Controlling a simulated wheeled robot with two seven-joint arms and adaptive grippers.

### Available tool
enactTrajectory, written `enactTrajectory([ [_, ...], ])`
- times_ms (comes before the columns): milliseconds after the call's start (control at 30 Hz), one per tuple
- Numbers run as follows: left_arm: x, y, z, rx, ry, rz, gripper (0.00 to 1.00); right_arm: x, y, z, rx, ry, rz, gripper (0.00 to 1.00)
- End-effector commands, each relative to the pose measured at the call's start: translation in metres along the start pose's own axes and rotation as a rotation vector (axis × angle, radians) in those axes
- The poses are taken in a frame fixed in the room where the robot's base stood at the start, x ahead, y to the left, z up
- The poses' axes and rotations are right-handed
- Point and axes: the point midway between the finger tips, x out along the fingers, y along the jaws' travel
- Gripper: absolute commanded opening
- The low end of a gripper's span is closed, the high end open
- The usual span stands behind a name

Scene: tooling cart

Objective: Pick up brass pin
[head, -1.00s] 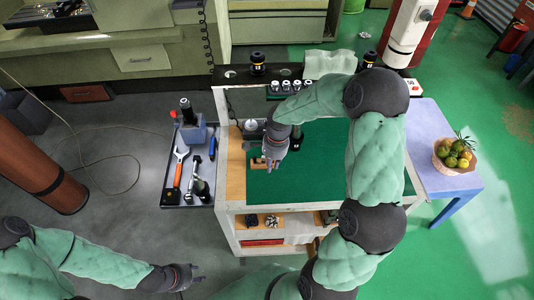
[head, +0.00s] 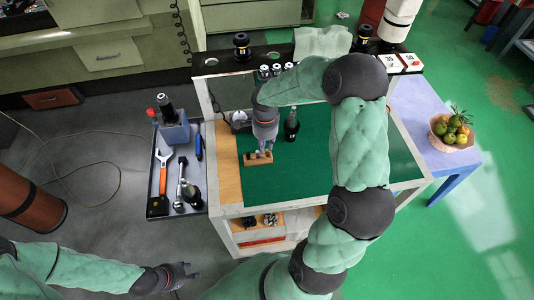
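A small wooden block (head: 258,158) sits on the left part of the cart's green top, with small pale pegs or pins at its upper side. They are too small to tell which is the brass pin. My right gripper (head: 264,147) points down right over the block, its fingertips at or just above the pegs. Its fingers overlap them, so I cannot tell whether it is open or holds a pin. My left gripper (head: 190,273) is low at the left, away from the cart, with its fingers apart and empty.
A dark bottle (head: 291,126) stands just right of my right gripper. A tool tray (head: 160,178) hangs at the cart's left side. The green mat (head: 310,178) is clear right of the block.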

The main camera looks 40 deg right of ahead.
Motion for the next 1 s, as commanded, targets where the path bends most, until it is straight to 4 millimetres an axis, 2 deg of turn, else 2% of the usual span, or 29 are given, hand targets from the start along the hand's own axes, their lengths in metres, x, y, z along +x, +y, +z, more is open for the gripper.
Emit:
enactTrajectory([
  [167, 0.001, 0.000, 0.000, 0.000, 0.000, 0.000, 0.40, 0.012, 0.000, -0.003, 0.001, -0.001, 0.001, 0.21],
  [433, 0.005, -0.002, 0.000, 0.000, 0.000, 0.000, 0.40, 0.048, -0.001, -0.008, 0.001, -0.001, 0.002, 0.21],
  [700, 0.005, -0.002, 0.000, 0.000, 0.000, 0.000, 0.40, 0.052, -0.002, -0.008, 0.000, -0.001, 0.000, 0.21],
  [800, 0.005, -0.002, 0.000, 0.000, 0.000, 0.000, 0.40, 0.052, -0.002, -0.008, 0.000, -0.001, 0.000, 0.00],
  [1000, 0.005, -0.002, 0.000, 0.000, 0.000, 0.000, 0.40, 0.052, -0.002, -0.008, 0.000, -0.001, -0.001, 0.00],
])
